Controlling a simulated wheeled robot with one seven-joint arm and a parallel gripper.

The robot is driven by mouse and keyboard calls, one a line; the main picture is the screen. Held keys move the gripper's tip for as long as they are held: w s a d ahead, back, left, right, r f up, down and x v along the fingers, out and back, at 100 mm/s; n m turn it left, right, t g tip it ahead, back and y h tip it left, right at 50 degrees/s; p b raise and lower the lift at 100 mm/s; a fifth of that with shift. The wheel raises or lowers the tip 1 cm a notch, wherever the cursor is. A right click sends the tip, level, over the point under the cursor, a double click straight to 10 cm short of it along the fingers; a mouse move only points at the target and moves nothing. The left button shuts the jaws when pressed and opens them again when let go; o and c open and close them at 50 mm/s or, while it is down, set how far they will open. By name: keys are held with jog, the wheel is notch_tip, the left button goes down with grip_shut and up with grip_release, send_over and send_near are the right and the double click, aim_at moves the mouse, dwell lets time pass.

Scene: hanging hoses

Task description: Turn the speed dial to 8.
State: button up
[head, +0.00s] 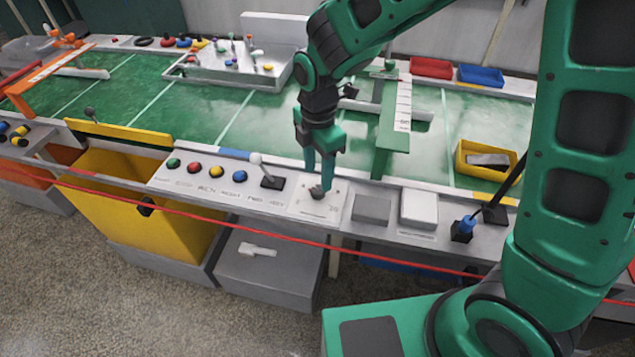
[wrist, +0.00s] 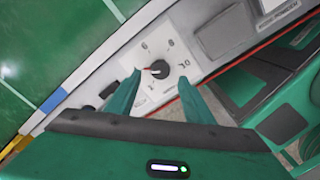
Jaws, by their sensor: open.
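The speed dial (head: 317,192) is a dark round knob on a white plate (head: 333,207) on the front console. In the wrist view the dial (wrist: 159,69) has a red pointer mark facing left. Small printed numbers surround it; a mark that looks like an 8 is at its upper right and a 10 at its right, but they are blurred. My gripper (head: 320,180) is over the dial, pointing down. In the wrist view its open green fingers (wrist: 160,79) stand on either side of the knob; contact cannot be told. The left finger hides part of the scale.
Left of the plate are a black-based lever (head: 271,181) and a row of coloured buttons (head: 217,172). To the right are a grey block (head: 372,209) and a white block (head: 419,208). A red hose (head: 230,220) runs along the console's front. The green table (head: 265,125) lies behind.

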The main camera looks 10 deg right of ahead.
aim_at(318, 189)
jog(key=shift+f, duration=2.5)
jog(key=c, duration=1.1)
